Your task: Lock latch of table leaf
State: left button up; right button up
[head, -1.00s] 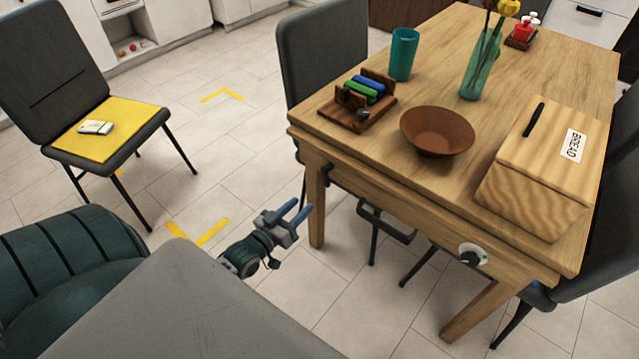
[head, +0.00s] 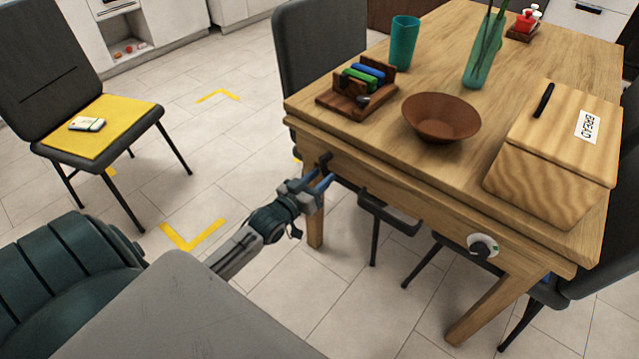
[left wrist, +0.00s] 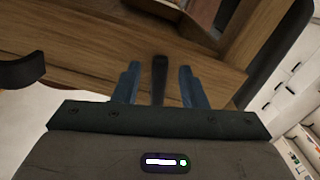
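The wooden table (head: 400,185) has a dark latch lever (head: 325,160) on its front apron, near the left corner. In the left wrist view the lever (left wrist: 160,76) stands as a slim dark bar between my fingers. My left gripper (head: 322,182) is open at the latch, with one blue finger on each side of the lever in the left wrist view (left wrist: 159,88). Gaps show between the lever and both fingers there. My right gripper is not in view.
A knob on a white disc (head: 483,246) sits on the right of the apron. On the tabletop are a brown bowl (head: 441,122), a bread box (head: 550,165), a wooden caddy (head: 357,95) and a teal cup (head: 404,42).

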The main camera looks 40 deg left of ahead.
pick_arm(q)
jog(key=shift+w, duration=0.1)
grip_shut()
jog(key=shift+a+m, duration=0.3)
jog(key=shift+m, duration=0.6)
jog(key=shift+a+m, duration=0.2)
jog(key=shift+m, duration=0.5)
jog(key=shift+c, duration=0.2)
grip_release()
jog(key=shift+o, duration=0.2)
